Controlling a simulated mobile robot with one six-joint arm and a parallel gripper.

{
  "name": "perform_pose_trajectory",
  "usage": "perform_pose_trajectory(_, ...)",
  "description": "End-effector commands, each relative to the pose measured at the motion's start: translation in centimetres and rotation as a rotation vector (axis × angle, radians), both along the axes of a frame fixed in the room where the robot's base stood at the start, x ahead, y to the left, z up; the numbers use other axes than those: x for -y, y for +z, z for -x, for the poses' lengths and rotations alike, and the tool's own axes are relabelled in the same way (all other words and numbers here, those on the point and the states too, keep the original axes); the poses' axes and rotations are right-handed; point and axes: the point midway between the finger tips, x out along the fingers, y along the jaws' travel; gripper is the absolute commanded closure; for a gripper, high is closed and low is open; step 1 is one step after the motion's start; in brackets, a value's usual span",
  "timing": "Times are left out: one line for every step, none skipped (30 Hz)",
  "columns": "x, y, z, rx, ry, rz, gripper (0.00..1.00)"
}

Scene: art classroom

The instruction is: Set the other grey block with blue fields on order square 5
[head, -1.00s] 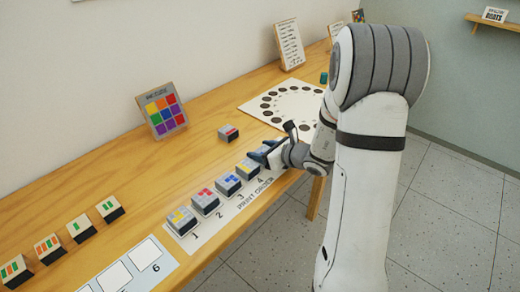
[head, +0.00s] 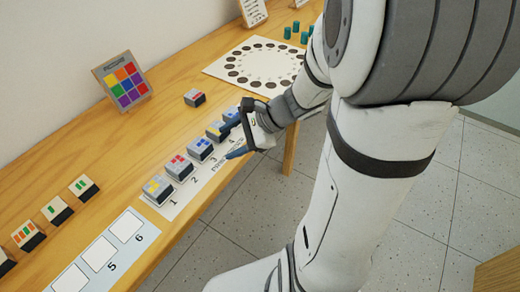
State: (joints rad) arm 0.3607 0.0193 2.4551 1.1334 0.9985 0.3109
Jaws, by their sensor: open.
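Grey blocks stand in a row on the numbered strip (head: 190,190). The one by number 3 (head: 200,148) has blue fields. My gripper (head: 238,133) is open and empty beside the far end of the row. Order square 5 (head: 99,253) is a bare white square on the sheet at lower left.
Order square 6 (head: 126,225) is also bare. A grey block with a red field (head: 194,97) stands apart behind the row. A colour-grid stand (head: 122,82) and a sheet with a ring of dark circles (head: 255,62) are farther back.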

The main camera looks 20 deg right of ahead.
Motion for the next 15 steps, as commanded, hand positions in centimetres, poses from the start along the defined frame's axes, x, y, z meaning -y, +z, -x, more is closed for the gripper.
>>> perform_pose_trajectory(-1.0,0.4,1.9,0.047,0.149,0.103,0.44)
perform_pose_trajectory(-1.3,0.4,2.9,0.072,0.237,0.165,0.44)
perform_pose_trajectory(-1.5,0.5,4.3,0.107,0.351,0.249,0.44)
perform_pose_trajectory(-1.5,0.5,5.2,0.133,0.436,0.313,0.44)
perform_pose_trajectory(-1.4,0.6,6.1,0.160,0.522,0.376,0.44)
perform_pose_trajectory(-1.1,0.7,7.1,0.198,0.634,0.460,0.44)
perform_pose_trajectory(-0.8,0.9,7.8,0.224,0.713,0.522,0.44)
perform_pose_trajectory(-0.4,1.0,8.3,0.250,0.789,0.582,0.44)
perform_pose_trajectory(0.2,1.3,8.9,0.284,0.886,0.658,0.44)
perform_pose_trajectory(0.6,1.5,9.3,0.305,0.952,0.712,0.44)
perform_pose_trajectory(1.0,1.7,9.6,0.326,1.013,0.763,0.44)
perform_pose_trajectory(1.5,2.1,9.9,0.351,1.085,0.824,0.44)
perform_pose_trajectory(1.9,2.3,10.0,0.366,1.132,0.864,0.44)
perform_pose_trajectory(2.2,2.5,10.1,0.380,1.173,0.900,0.44)
perform_pose_trajectory(2.6,2.8,10.2,0.395,1.218,0.940,0.44)
